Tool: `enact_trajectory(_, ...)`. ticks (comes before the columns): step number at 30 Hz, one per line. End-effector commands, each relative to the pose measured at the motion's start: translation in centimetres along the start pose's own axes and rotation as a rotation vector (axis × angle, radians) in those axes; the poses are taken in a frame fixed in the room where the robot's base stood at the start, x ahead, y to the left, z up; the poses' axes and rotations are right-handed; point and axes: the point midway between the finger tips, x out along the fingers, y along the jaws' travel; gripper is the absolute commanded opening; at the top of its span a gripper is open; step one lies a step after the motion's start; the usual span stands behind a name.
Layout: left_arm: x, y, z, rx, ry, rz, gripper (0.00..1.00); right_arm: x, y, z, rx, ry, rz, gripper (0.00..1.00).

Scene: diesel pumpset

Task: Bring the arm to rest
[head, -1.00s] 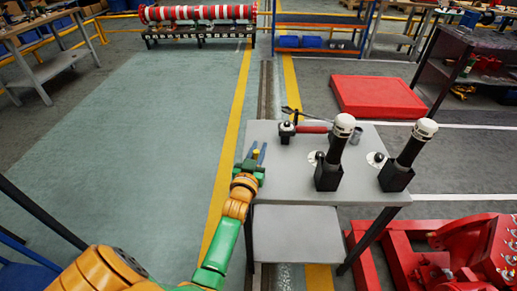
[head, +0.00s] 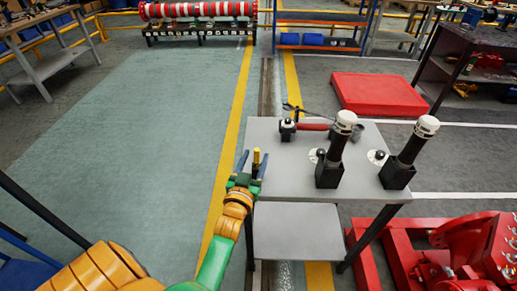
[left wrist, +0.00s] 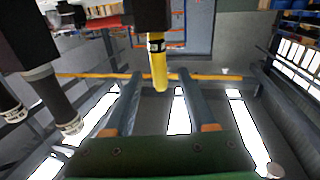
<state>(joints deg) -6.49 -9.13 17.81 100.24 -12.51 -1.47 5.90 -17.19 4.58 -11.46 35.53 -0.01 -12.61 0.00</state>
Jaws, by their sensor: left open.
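My left gripper (head: 253,163) is open at the left edge of the grey table (head: 285,178) in the head view. A slim yellow upright piece (head: 256,156) shows between its fingers. In the left wrist view, the open fingers (left wrist: 160,80) point at this yellow piece (left wrist: 159,65), which has a black band and joins a dark block (left wrist: 152,12). Gaps show between the piece and both fingers. In the head view its lower part is hidden by the gripper. My right gripper is not in view.
Two black cylinders with white caps, one in the middle (head: 338,143) and one at right (head: 412,143), stand in black holders on the table. A red-handled tool (head: 313,127) lies behind. Red machinery (head: 460,250) is at lower right. The floor left of the table is clear.

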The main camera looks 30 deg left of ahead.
Motion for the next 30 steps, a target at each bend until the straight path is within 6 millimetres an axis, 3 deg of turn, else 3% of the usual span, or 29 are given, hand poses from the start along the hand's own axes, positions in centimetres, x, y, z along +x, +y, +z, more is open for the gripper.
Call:
enact_trajectory(5,-2.1,0.0,0.1,0.0,0.0,0.001,0.56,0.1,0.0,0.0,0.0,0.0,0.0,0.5)
enact_trajectory(17,-2.1,0.0,0.0,0.0,-0.001,0.001,0.56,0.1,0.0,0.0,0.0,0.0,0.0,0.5)
enact_trajectory(20,-2.6,0.4,1.1,0.016,-0.083,0.021,0.56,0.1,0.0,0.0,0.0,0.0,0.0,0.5)
enact_trajectory(23,-4.6,1.4,3.8,0.057,-0.286,0.076,0.56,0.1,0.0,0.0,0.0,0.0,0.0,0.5)
enact_trajectory(30,-13.2,3.7,9.3,0.177,-0.762,0.233,0.56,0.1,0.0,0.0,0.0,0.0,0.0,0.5)
